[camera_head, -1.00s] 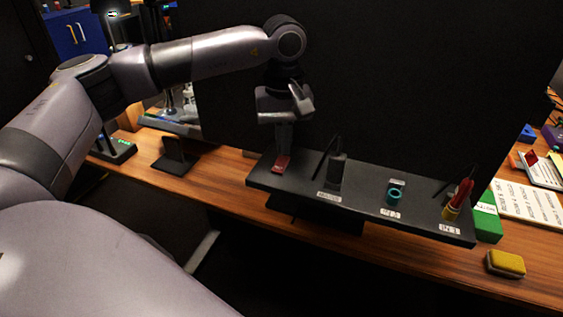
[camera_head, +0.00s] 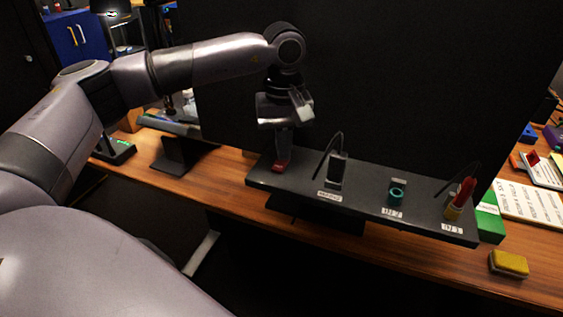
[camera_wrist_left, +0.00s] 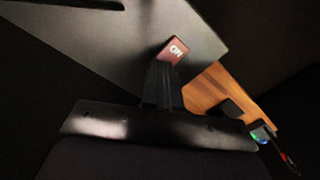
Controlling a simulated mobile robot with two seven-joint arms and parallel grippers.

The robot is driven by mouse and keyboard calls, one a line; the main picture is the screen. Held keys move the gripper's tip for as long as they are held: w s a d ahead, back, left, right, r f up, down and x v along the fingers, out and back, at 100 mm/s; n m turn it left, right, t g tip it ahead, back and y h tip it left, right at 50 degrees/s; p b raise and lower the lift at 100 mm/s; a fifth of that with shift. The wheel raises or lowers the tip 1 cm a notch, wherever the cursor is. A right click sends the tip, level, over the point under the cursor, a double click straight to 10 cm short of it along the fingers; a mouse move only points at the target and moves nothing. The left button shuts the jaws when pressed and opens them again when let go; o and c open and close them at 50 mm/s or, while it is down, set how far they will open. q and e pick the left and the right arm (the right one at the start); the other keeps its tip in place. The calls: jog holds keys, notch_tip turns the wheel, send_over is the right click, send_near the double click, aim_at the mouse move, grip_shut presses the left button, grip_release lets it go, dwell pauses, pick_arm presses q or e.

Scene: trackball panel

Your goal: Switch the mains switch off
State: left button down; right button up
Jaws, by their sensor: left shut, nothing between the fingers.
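The mains switch (camera_head: 281,168) is a small red piece at the left end of the black panel (camera_head: 300,190). In the left wrist view the red switch (camera_wrist_left: 174,50) shows white letters that look like "ON". My left gripper (camera_head: 283,157) is shut and empty, pointing down with its fingertips right at the switch and hiding part of it. In the left wrist view the closed fingers (camera_wrist_left: 163,80) end just at the switch's near edge; I cannot tell whether they touch it. My right gripper is not in view.
Along the panel stand a black plug-like block (camera_head: 337,170) with a cable, a teal ring (camera_head: 396,196) and a red-and-yellow piece (camera_head: 461,197). A dark screen (camera_head: 400,90) rises behind. A green box (camera_head: 489,218) and a yellow sponge (camera_head: 509,263) lie to the right.

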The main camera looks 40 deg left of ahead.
pick_arm(q)
jog(key=shift+s+f, duration=0.1)
jog(key=shift+f, duration=0.15)
jog(key=shift+r, duration=0.15)
jog(key=shift+r+p, duration=2.55)
jog(key=shift+r, duration=0.9)
